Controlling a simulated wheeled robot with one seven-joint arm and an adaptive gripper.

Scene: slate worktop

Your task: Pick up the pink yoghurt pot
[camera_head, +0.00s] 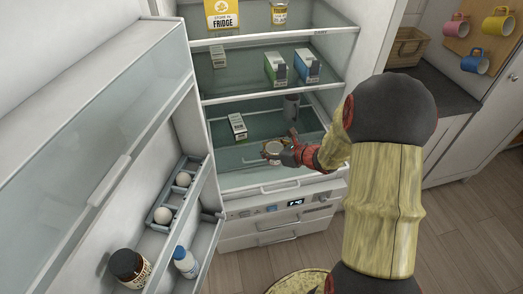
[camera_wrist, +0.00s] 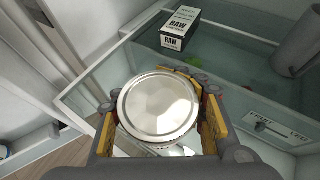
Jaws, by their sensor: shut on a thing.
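A round container with a shiny silver lid (camera_wrist: 159,105) sits between my gripper's fingers (camera_wrist: 160,110) in the wrist view. Its side is almost wholly hidden, so I see no pink and cannot tell its colour. In the head view the same lid (camera_head: 273,147) shows at the front of the fridge's lower compartment, with my gripper (camera_head: 279,151) around it. My gripper is shut on it. I cannot tell how high it is above what lies below. No plainly pink pot shows elsewhere in the fridge.
A carton marked RAW (camera_wrist: 180,28) lies in the clear-walled drawer; it also shows in the head view (camera_head: 237,126). A grey cylinder (camera_head: 291,107) stands behind my gripper. Cartons (camera_head: 276,67) stand on the shelf above. The open fridge door (camera_head: 100,130) bounds the left side.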

